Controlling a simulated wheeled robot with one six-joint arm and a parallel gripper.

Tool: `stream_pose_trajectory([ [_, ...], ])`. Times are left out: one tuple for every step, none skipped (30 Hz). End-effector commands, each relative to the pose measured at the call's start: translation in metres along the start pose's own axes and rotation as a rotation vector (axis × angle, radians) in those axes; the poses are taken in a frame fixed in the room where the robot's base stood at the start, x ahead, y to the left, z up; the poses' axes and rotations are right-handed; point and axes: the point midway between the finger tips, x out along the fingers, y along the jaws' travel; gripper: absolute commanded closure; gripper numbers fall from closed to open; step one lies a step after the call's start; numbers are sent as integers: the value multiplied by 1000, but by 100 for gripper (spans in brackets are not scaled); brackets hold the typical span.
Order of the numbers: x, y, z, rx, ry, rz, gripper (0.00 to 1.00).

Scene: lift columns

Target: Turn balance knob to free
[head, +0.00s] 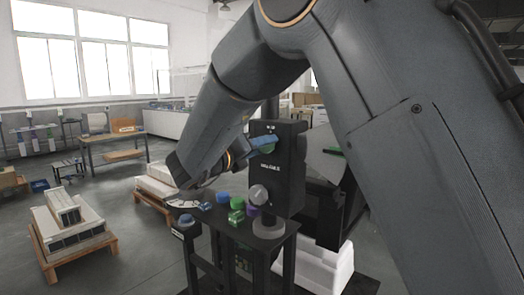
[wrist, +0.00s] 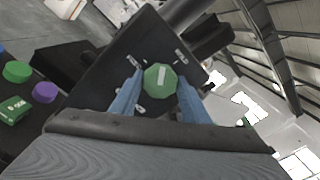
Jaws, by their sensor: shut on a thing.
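The balance knob (wrist: 161,79) is a green, many-sided knob with a white pointer bar, on the face of a black box (head: 291,165). In the wrist view the bar stands close to upright, tilted slightly. Small white labels sit around the knob, too small to read. My gripper (wrist: 159,84) has one blue finger on each side of the knob and is shut on it. In the head view my gripper (head: 263,142) reaches the upper part of the box from the left, and the knob is mostly hidden behind the fingers.
A light grey round knob (head: 258,194) sits lower on the box. A black stand (head: 268,245) below carries blue, green and purple pieces, including a purple disc (wrist: 45,92) and a green block (wrist: 13,110). Pallets with boxes (head: 70,225) stand on the floor at left.

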Motion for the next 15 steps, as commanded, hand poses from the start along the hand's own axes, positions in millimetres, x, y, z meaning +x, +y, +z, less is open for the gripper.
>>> stream_pose_trajectory([
  [0,1,0,-42,0,1,80],
  [0,1,0,-70,0,1,80],
  [0,0,0,-109,0,1,80],
  [0,0,0,-137,0,1,80],
  [0,0,0,-166,0,1,80],
  [0,0,0,-204,0,1,80],
  [0,0,0,-233,0,1,80],
  [0,0,0,-261,0,1,80],
  [0,0,0,-299,0,1,80],
  [0,0,0,-328,0,1,80],
  [0,0,0,-356,0,1,80],
  [0,0,0,-395,0,1,80],
  [0,0,0,-423,0,1,80],
  [0,0,1,-450,0,1,80],
  [0,0,1,-488,0,1,80],
])
